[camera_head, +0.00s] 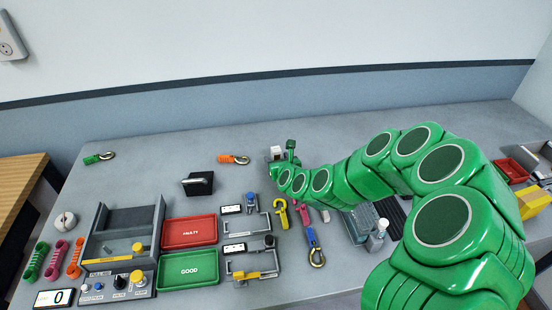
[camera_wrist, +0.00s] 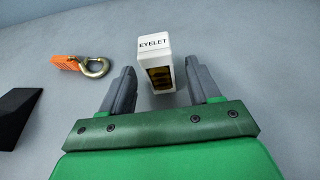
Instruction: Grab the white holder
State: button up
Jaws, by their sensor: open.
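The white holder (camera_wrist: 155,62) is a small upright box with a top label reading EYELET and a dark and yellow front, seen in the wrist view. In the head view the white holder (camera_head: 276,151) shows as a small white block at the back of the table, close to my gripper. My gripper (camera_wrist: 158,86) is open in the wrist view, one dark finger on each side of the holder's near part. Neither finger clearly touches it. In the head view my gripper (camera_head: 279,167) is small and its fingers are hard to make out.
An orange strap with a metal hook (camera_wrist: 82,65) lies left of the holder, and a black wedge-like block (camera_wrist: 14,115) lies nearer. Red (camera_head: 189,232) and green (camera_head: 188,268) trays, fixtures and several straps fill the table's front. The table right of the holder is clear in the wrist view.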

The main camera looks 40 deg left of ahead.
jog(key=shift+x, duration=1.25)
jog(key=shift+c, duration=0.2)
jog(key=c, duration=1.1)
jog(key=shift+r, duration=0.1)
jog(key=shift+r, duration=0.85)
jog(key=s+d+r, duration=0.2)
jog(key=d+r, duration=0.1)
jog(key=s+d+r, duration=0.2)
jog(key=s+r, duration=0.1)
jog(key=r, duration=0.1)
jog(key=s+d+r, duration=0.3)
jog(key=shift+s+d+r, duration=0.25)
jog(key=shift+d, duration=0.05)
